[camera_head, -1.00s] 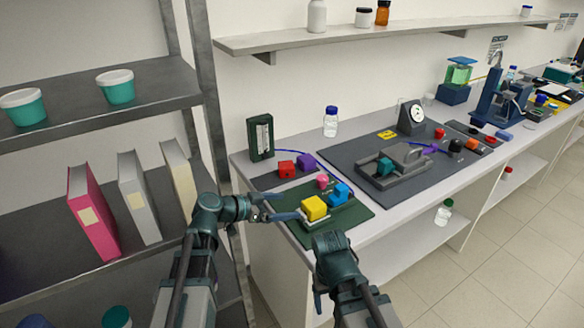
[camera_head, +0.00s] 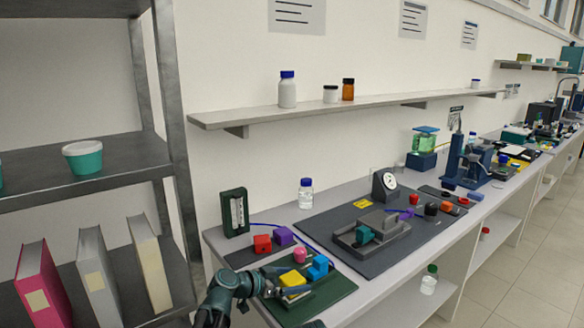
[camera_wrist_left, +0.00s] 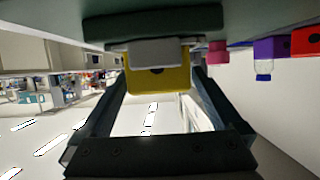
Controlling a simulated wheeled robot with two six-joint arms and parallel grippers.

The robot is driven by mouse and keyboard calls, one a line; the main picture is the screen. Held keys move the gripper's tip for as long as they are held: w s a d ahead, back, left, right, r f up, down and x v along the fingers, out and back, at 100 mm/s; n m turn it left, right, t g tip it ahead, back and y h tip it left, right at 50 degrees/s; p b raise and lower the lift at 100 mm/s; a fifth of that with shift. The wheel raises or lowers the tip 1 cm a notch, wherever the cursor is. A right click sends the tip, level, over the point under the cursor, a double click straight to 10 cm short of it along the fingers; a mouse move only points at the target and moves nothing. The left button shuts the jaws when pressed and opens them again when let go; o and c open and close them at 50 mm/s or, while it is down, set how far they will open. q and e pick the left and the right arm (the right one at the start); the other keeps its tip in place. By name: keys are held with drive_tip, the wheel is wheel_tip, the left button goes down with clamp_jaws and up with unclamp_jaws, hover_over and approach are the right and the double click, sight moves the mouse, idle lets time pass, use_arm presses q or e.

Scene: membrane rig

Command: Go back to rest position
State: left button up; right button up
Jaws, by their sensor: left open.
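My left gripper (camera_head: 283,281) is low in the head view, at the front left of the bench, with its fingers by the yellow block (camera_head: 293,278). The gripper is open. In the left wrist view, which looks upside down, the fingers (camera_wrist_left: 160,98) stand apart, and the yellow block (camera_wrist_left: 157,75) shows between and beyond them on a pale holder. I cannot tell whether they touch it. A blue block (camera_head: 318,267) and a pink piece (camera_head: 300,255) sit close by on the green mat (camera_head: 335,292). My right gripper is not seen.
Red (camera_head: 262,243) and purple (camera_head: 283,236) blocks lie behind the green mat. A dark mat (camera_head: 400,243) to the right carries a grey fixture and a dial gauge (camera_head: 385,183). A bottle (camera_head: 306,193) stands at the back. A metal shelf (camera_head: 95,177) with books rises at left.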

use_arm(q)
drive_tip(key=shift+f, duration=0.1)
drive_tip(key=shift+s+a+r, duration=0.1)
drive_tip(key=shift+s+r, duration=0.05)
drive_tip(key=shift+r, duration=0.2)
drive_tip(key=p+v, duration=0.5)
drive_tip(key=v, duration=0.7)
drive_tip(key=b+x, duration=0.5)
drive_tip(key=x, duration=0.7)
drive_tip(key=shift+f, duration=0.3)
drive_tip(key=r+p, duration=0.2)
drive_tip(key=r, duration=0.1)
drive_tip(key=r+p, duration=0.1)
drive_tip(key=p, duration=0.1)
drive_tip(key=shift+d+r, duration=0.15)
drive_tip(key=shift+d, duration=0.1)
drive_tip(key=s+d+r+p, duration=0.1)
drive_tip(key=s+d, duration=0.7)
drive_tip(key=d, duration=0.5)
drive_tip(key=shift+w+a+f, duration=0.1)
drive_tip(key=shift+a, duration=1.1)
drive_tip(key=shift+w+a+f, duration=0.1)
drive_tip(key=shift+a, duration=1.1)
